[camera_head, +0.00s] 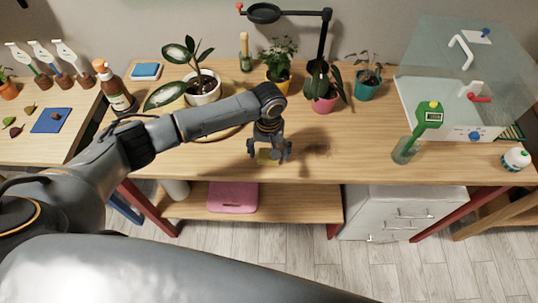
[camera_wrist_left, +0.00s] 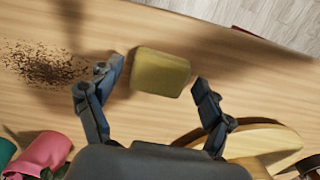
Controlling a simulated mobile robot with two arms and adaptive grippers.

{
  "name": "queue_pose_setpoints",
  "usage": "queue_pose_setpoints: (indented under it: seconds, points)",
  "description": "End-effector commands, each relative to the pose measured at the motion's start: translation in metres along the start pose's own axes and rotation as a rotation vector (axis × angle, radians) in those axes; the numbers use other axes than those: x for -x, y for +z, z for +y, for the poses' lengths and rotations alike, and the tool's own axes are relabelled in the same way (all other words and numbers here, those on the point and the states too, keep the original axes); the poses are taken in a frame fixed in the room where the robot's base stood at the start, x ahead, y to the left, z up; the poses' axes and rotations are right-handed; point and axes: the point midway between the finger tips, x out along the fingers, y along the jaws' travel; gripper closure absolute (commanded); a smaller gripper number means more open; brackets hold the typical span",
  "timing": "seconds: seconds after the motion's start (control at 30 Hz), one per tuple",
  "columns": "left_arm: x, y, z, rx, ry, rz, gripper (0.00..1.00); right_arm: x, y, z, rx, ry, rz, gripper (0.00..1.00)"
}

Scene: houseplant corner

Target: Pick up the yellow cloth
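The yellow cloth (camera_wrist_left: 160,72) looks like a thick folded block with rounded corners. It lies flat on the wooden table near its front edge. In the head view only a little of the cloth (camera_head: 265,160) shows below my gripper. My left gripper (camera_head: 268,153) points down over it. In the left wrist view its fingers (camera_wrist_left: 157,76) are spread wide, one on each side of the cloth, with visible gaps. Nothing is held. The exact height of the fingertips above the table cannot be told. My right gripper is not in view.
Spilled soil (camera_wrist_left: 42,66) lies beside the cloth. A pink pot (camera_head: 324,104), a white pot (camera_head: 203,90) and a round wooden board (camera_wrist_left: 262,143) are close by. A glass with a green meter (camera_head: 428,115) stands farther right. The table front between is clear.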

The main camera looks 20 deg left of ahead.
Motion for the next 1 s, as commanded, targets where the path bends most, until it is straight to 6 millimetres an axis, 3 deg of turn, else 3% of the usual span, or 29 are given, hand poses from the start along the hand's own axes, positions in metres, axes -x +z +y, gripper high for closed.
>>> queue_pose_setpoints:
  seconds: [0.03, 0.13, 0.17, 0.63, 0.77, 1.0]
  points:
    - [0.0, 0.0, 0.0, 0.0, 0.0, 0.0, 0.38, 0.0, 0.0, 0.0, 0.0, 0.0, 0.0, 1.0]
    - [0.0, 0.0, 0.0, 0.0, 0.0, 0.0, 0.58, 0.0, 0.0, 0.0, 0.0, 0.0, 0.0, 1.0]
    - [0.0, 0.0, 0.0, 0.0, 0.0, 0.0, 0.6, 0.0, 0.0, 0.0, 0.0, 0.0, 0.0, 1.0]
    - [0.008, -0.001, 0.001, -0.001, 0.002, 0.001, 0.6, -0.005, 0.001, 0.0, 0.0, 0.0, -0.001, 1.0]
    - [0.026, -0.002, 0.001, -0.001, 0.005, 0.004, 0.6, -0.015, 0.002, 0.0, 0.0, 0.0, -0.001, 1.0]
    - [0.079, 0.04, -0.007, -0.004, 0.004, 0.003, 0.6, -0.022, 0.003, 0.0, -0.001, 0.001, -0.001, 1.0]
